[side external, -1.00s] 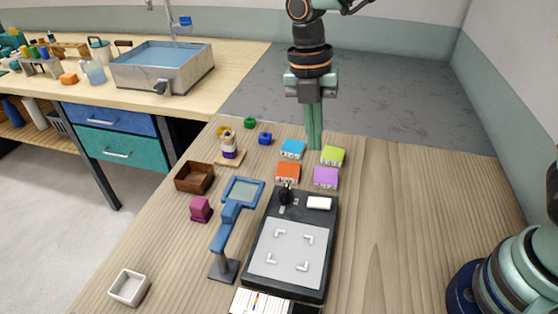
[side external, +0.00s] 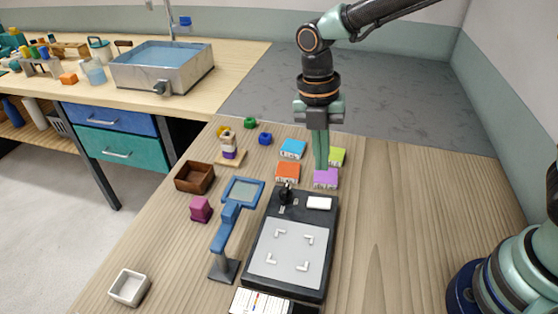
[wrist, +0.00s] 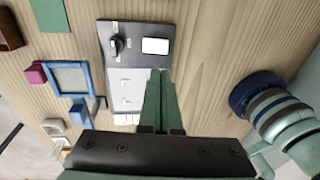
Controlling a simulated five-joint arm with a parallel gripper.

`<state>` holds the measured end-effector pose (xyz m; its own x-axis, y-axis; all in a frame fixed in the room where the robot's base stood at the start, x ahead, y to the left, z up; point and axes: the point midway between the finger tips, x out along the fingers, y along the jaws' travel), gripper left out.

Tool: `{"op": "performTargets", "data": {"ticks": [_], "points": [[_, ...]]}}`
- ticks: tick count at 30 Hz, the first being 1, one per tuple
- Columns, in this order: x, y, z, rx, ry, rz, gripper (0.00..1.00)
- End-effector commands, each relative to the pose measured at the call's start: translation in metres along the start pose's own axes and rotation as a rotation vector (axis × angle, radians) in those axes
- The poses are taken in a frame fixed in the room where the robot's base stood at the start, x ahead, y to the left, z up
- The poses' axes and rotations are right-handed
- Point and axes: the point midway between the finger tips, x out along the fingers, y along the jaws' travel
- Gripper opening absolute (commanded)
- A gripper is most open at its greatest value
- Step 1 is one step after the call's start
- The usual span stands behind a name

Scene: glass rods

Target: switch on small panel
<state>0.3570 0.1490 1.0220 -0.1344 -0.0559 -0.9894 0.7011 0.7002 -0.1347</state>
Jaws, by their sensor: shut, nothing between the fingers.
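The small panel (side external: 262,230) is a dark board lying on the wooden table, with a pale pad marked by white corner brackets. At its far end are a black knob-like switch (side external: 286,193) and a white rectangle (side external: 318,203). The wrist view also shows the switch (wrist: 116,45) and the white rectangle (wrist: 155,45). My gripper (side external: 321,168) is shut and empty, its green fingers pointing down beyond the panel's far edge, apart from the switch. In the wrist view its fingertips (wrist: 160,74) cover part of the panel. Their exact height is unclear.
Orange (side external: 288,172), blue (side external: 292,149), purple (side external: 326,178) and lime (side external: 337,157) blocks stand beyond the panel; my fingers partly hide the lime one. A blue magnifier stand (side external: 231,215) is left of the panel.

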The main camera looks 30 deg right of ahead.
Motion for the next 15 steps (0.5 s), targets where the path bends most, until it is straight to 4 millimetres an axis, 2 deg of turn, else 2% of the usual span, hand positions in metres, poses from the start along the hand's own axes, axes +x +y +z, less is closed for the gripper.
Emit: {"op": "performTargets", "data": {"ticks": [3, 9, 15], "points": [[0.025, -0.002, 0.001, 0.001, 0.003, -0.005, 0.0], [0.063, -0.003, 0.003, 0.001, 0.003, -0.004, 0.0], [0.087, -0.003, 0.005, 0.001, 0.003, -0.001, 0.0]]}}
